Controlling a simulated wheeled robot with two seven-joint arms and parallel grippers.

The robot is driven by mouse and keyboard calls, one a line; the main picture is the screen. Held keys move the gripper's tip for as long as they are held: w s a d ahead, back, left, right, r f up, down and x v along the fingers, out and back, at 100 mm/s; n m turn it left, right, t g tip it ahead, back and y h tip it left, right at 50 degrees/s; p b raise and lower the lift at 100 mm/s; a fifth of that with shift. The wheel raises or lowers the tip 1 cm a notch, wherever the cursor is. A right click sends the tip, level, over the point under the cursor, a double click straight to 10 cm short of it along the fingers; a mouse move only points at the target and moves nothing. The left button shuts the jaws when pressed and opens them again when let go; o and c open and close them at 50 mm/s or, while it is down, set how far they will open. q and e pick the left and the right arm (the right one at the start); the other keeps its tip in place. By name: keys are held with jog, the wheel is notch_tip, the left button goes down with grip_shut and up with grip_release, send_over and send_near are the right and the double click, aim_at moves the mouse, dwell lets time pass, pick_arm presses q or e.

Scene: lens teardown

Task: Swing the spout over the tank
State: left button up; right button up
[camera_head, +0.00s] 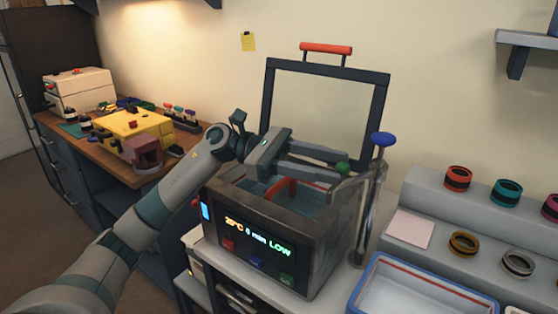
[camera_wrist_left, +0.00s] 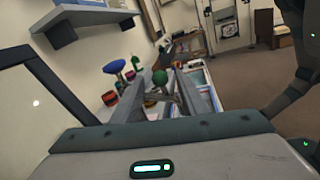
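The tank (camera_head: 322,245) is a grey box with a lit front panel and blue liquid inside. A thin upright post (camera_head: 372,215) with a blue knob (camera_head: 383,139) stands at its right side. A green ball (camera_head: 343,168), apparently the spout's grip, is beside the post at the tank's right rim. My left gripper (camera_head: 341,169) reaches over the tank from the left, with its fingertips on either side of the ball. In the left wrist view the green ball (camera_wrist_left: 160,78) shows between the spread fingers, with space around it. The spout itself is hard to make out. My right gripper is out of view.
The tank's framed lid (camera_head: 380,110) stands raised behind it. A red handle (camera_head: 286,190) shows inside the tank. A blue-rimmed tray (camera_head: 372,277) and a grey stepped rack (camera_head: 430,190) with coloured rings are at the right. A wooden bench (camera_head: 100,155) is at the left.

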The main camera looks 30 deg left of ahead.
pick_arm(q)
jog(key=s+a+b, duration=0.1)
jog(key=a+b, duration=0.1)
jog(key=a, duration=0.8)
jog(key=shift+s+a, duration=0.2)
jog(key=shift+s, duration=0.15)
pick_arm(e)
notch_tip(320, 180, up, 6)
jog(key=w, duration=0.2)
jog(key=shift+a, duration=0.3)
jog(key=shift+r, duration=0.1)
